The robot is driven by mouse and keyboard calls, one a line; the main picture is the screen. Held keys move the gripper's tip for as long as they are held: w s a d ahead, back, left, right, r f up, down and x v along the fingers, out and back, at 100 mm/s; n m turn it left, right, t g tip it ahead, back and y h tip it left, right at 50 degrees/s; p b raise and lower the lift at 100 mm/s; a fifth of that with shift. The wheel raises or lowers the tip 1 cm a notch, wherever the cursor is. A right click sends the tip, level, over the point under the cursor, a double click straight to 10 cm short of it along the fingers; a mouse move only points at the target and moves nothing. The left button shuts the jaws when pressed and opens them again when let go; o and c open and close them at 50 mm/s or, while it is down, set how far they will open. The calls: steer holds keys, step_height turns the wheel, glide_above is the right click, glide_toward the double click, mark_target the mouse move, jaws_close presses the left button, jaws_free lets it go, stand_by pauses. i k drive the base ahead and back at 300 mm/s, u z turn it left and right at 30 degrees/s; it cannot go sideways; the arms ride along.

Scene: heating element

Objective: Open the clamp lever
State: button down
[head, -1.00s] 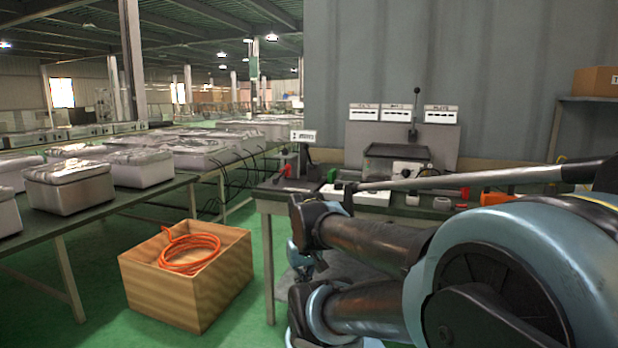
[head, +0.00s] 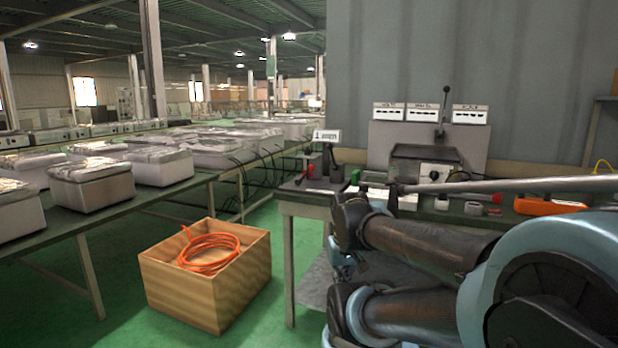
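An upright thin lever with a dark knob (head: 446,90) stands at the back of the workbench, in front of the grey upright panel (head: 385,140). It may be the clamp lever; I cannot tell for sure. Below it is a low device with a dark flat top (head: 425,152) and a light front with a knob. My arm reaches in from the right, in front of the bench. I cannot make out the fingers of my gripper; they are out of view or hidden by my arm.
The workbench (head: 305,198) holds small tools, a red-handled item (head: 308,165) and an orange object (head: 548,206). A wooden crate (head: 205,280) with an orange coil (head: 208,250) stands on the floor to the left. A long table (head: 85,214) bears wrapped boxes. Green floor is clear between them.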

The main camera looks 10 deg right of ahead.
mark_target(307, 173)
steer(key=i, duration=0.9)
steer(key=u, duration=0.35)
steer(key=k, duration=1.4)
steer(key=z, duration=0.7)
steer(key=i, duration=1)
